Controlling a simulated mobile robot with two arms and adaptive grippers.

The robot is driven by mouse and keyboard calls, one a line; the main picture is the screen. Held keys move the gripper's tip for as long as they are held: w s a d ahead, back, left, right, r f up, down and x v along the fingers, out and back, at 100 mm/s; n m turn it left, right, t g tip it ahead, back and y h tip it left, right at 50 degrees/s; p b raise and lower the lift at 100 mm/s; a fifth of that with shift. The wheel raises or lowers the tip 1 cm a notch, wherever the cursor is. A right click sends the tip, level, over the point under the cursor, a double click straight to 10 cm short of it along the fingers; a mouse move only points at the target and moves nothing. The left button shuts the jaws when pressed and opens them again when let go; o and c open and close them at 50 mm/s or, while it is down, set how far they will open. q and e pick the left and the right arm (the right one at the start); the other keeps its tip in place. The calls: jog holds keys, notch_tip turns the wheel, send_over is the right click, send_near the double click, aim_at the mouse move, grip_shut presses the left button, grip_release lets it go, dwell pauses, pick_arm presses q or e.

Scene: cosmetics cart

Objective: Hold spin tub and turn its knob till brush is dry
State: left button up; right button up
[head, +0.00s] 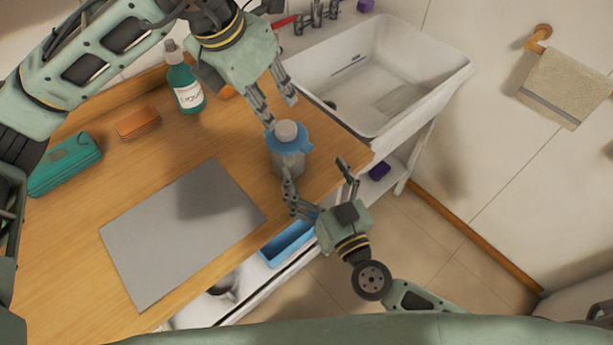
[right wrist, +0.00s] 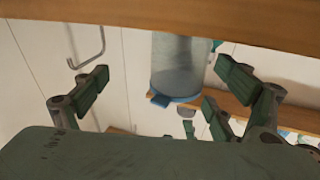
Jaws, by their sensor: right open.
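The spin tub (head: 289,163) stands on the wooden counter near its front right edge. It has a grey see-through body, a blue lid and a pale round knob (head: 286,131) on top. It also shows upside down in the right wrist view (right wrist: 178,62). My left gripper (head: 280,112) is just above and behind the knob, fingers apart and pointing down, with nothing seen between them. My right gripper (head: 317,170) is open and empty at the counter's front edge. Its fingers point towards the tub, one fingertip close to the tub's front side. I cannot make out the brush.
A grey mat (head: 182,235) lies left of the tub. A green bottle (head: 185,84), an orange sponge (head: 138,122) and a green case (head: 65,164) are at the back. A white sink (head: 385,80) is behind right. A blue bin (head: 288,243) is below the counter.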

aim_at(289, 153)
jog(key=shift+s+a+f+n+g+y, duration=0.15)
jog(key=shift+s+a+n+g+y, duration=0.2)
jog(key=shift+a+n+g+y, duration=0.35)
jog(key=shift+a, duration=0.2)
jog(key=shift+w+a+n, duration=0.15)
jog(key=shift+n, duration=0.15)
jog(key=x, duration=0.7)
jog(key=shift+c, duration=0.6)
